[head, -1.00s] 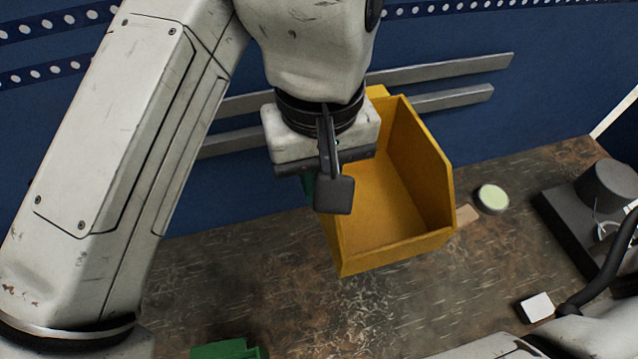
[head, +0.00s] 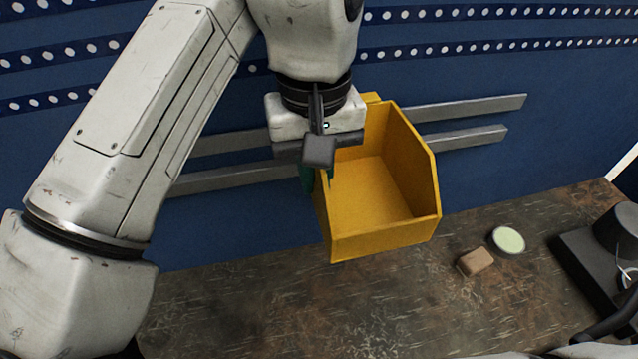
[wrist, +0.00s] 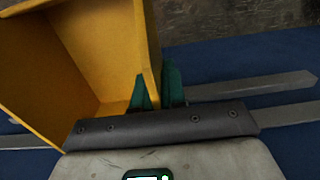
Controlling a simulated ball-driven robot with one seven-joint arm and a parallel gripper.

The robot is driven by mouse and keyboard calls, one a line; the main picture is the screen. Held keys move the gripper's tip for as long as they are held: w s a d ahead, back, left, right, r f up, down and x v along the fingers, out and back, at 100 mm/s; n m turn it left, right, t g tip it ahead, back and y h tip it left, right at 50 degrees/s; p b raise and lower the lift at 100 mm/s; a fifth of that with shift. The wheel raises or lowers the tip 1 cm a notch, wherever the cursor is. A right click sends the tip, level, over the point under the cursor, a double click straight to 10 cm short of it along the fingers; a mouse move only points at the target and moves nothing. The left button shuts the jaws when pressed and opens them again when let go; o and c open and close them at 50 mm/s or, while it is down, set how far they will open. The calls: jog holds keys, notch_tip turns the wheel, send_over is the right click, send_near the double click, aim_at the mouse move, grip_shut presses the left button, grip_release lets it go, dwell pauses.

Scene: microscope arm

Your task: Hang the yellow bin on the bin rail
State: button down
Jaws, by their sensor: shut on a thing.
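The yellow bin (head: 375,195) is an open-topped box held up in front of the blue wall, its open side facing my head camera. My gripper (head: 314,180) is shut on the bin's left side wall. In the wrist view, the green fingers of my gripper (wrist: 158,88) sit on both sides of that wall of the yellow bin (wrist: 100,45). The bin rail (head: 465,138) is a pair of grey horizontal strips on the wall. The bin covers the middle of both strips. The bin's back is hidden, so I cannot tell whether it touches the rail.
The brown workbench (head: 260,310) lies below the bin. A small brown block (head: 475,261) and a round pale-topped container (head: 507,241) stand on it at right. A dark microscope-like device (head: 600,250) is at the far right. Perforated strips (head: 500,47) cross the wall above.

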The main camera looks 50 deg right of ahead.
jog(key=shift+w+d+f, duration=0.15)
jog(key=shift+w+d, duration=0.2)
jog(key=shift+w, duration=0.15)
jog(key=shift+f+b, duration=0.7)
jog(key=shift+f, duration=0.3)
jog(key=c, duration=1.1)
grip_release()
notch_tip(320, 180, up, 10)
jog(key=p, duration=0.8)
jog(key=shift+f, duration=0.15)
jog(key=shift+r, duration=0.5)
